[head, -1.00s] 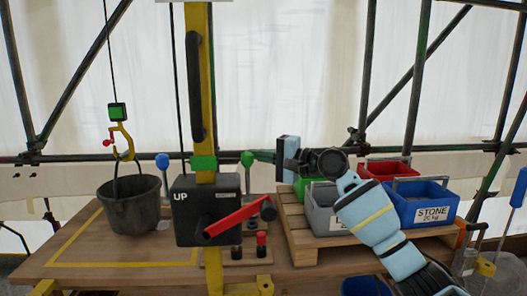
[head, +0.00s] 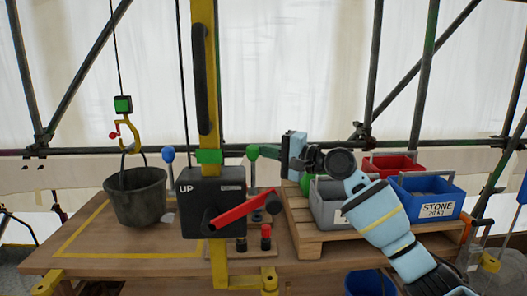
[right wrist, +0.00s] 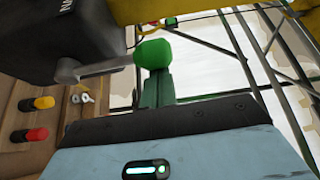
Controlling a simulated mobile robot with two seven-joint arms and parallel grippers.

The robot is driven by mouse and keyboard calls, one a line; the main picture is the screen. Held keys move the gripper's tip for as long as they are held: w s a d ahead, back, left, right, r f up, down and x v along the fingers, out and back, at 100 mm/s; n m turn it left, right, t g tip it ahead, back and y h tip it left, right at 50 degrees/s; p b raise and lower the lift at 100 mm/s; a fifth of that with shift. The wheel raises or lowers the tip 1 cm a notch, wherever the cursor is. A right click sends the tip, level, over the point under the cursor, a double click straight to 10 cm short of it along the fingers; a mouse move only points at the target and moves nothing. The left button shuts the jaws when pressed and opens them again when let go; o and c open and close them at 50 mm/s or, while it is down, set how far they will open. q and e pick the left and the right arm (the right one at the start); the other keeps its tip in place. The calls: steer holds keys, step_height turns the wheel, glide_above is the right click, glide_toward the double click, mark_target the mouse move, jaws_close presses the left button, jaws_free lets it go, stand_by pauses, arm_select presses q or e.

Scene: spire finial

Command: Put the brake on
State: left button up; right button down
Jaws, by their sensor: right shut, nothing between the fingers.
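A black winch box (head: 196,207) marked UP is on the yellow post, with a red crank handle (head: 243,210) across its front. A lever with a green knob (head: 253,151) stands at the box's right side. In the right wrist view the green knob (right wrist: 154,54) sits on a grey arm from the box. A blue-knobbed lever (head: 168,155) stands at the left side. No label tells which lever is the brake. My right gripper (head: 264,151) is shut and empty, its fingertips at the green knob's right side, touching or nearly so. My left gripper is out of view.
A black bucket (head: 135,198) hangs from a yellow hook (head: 130,132) at left. Right of the box, a pallet (head: 300,230) holds grey, red and blue (head: 427,196) crates. Small red and yellow-topped buttons sit below the box. Scaffold poles stand behind.

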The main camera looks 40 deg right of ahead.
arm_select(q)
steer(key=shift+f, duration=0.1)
arm_select(e)
steer(key=shift+s+a, duration=0.1)
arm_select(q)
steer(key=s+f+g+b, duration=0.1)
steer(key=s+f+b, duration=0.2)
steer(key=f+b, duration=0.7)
arm_select(e)
steer(key=s+a+f+n+t+y, duration=0.1)
steer(key=s+a+f+n+y, duration=0.1)
steer(key=s+a+n+y, duration=0.2)
steer(key=shift+s+f+n+t, duration=0.4)
steer(key=shift+s+n, duration=1.1)
steer(key=shift+n, duration=1.1)
arm_select(q)
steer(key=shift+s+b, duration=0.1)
steer(key=shift+b, duration=0.2)
arm_select(e)
steer(key=shift+a, duration=0.1)
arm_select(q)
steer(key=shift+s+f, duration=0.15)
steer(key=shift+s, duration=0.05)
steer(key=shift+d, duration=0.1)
